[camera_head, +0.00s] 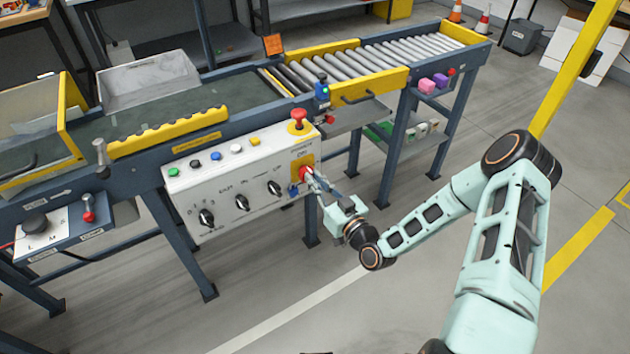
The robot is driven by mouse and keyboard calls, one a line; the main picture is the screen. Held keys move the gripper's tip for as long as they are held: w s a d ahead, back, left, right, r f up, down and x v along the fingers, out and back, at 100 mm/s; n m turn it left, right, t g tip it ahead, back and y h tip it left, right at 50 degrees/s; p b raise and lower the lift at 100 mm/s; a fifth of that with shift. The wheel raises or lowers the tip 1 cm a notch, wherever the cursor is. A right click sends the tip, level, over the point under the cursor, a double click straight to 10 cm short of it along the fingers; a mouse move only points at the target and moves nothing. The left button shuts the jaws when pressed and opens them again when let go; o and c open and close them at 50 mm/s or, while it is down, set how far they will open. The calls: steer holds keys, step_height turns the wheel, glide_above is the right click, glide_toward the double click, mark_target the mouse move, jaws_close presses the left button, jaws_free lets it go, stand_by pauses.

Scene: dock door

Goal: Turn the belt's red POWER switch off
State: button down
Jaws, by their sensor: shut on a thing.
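The red POWER switch (304,173) is on a yellow plate at the right end of the white control panel (235,185). The panel is on the front of the conveyor belt (200,115). My gripper (313,177) is at the switch from the front right, with its fingers shut on it. The fingers hide part of the switch, and its exact position cannot be read. A red mushroom button (298,117) stands on a yellow base on the panel's top, above my gripper.
The panel carries black knobs (241,202) and several small coloured buttons (216,155). A blue-bodied device with a green top (322,88) stands behind the red button. The floor at the front is clear.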

steer(key=shift+w+d+f+m+b, duration=0.2)
steer(key=shift+m+b, duration=1)
steer(key=shift+m, duration=1.7)
steer(key=shift+d+f+m+b, duration=0.1)
steer(key=shift+f+m+b, duration=0.2)
steer(key=shift+m+b, duration=1.8)
steer(key=shift+w+d+f+m+b, duration=0.15)
steer(key=shift+f+m+b, duration=0.15)
steer(key=shift+m, duration=3.4)
steer(key=shift+s, duration=0.1)
steer(key=c, duration=2)
jaws_free()
steer(key=shift+r, duration=0.1)
steer(key=v, duration=1.2)
